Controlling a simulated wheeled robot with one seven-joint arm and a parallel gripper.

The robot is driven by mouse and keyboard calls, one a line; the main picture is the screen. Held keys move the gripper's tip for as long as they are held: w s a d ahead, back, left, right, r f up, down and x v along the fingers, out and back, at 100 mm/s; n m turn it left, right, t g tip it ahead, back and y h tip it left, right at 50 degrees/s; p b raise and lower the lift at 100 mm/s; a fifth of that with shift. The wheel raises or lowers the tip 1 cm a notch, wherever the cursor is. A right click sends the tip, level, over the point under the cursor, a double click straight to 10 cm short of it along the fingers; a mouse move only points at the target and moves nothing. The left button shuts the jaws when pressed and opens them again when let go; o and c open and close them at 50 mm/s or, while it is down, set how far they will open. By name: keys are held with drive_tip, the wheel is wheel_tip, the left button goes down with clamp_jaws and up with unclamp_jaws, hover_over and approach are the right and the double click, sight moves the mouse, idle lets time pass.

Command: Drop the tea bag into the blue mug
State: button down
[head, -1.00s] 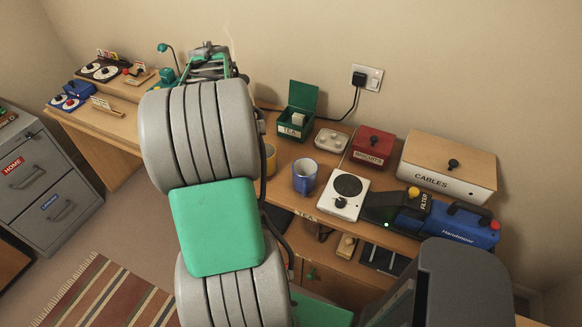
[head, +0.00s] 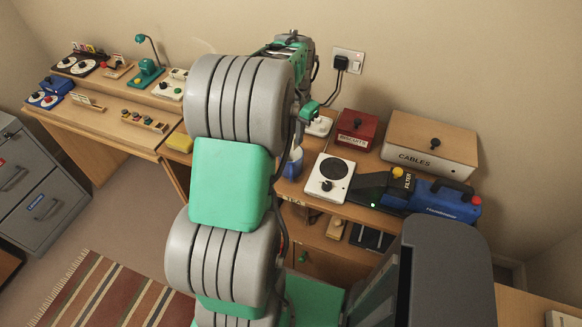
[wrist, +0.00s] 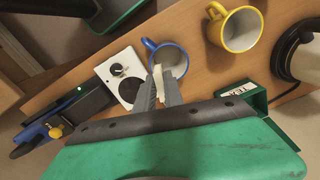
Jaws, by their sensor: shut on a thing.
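In the wrist view my gripper (wrist: 165,82) is shut on the tea bag (wrist: 158,76), a small pale piece at the fingertips, mostly hidden by the fingers. The blue mug (wrist: 170,52) stands upright just beyond the fingertips, its pale inside showing and its handle to the upper left. The fingertips overlap its lower rim in the picture; I cannot tell their height above it. In the head view the blue mug (head: 295,164) is partly covered by my arm.
A yellow mug (wrist: 242,30) stands near the blue one. The green TEA box (wrist: 256,106) is close to my gripper. A white hotplate (head: 323,190), a red biscuits box (head: 357,130), a cables box (head: 430,145) and a blue handheld vacuum (head: 445,200) crowd the desk's right.

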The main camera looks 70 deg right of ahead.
drive_tip(key=shift+f, duration=0.3)
drive_tip(key=c, duration=1.4)
unclamp_jaws()
drive_tip(key=shift+o, duration=0.2)
wheel_tip(320, 180, up, 8)
drive_tip(key=shift+f+b, duration=0.1)
drive_tip(key=shift+b, duration=0.5)
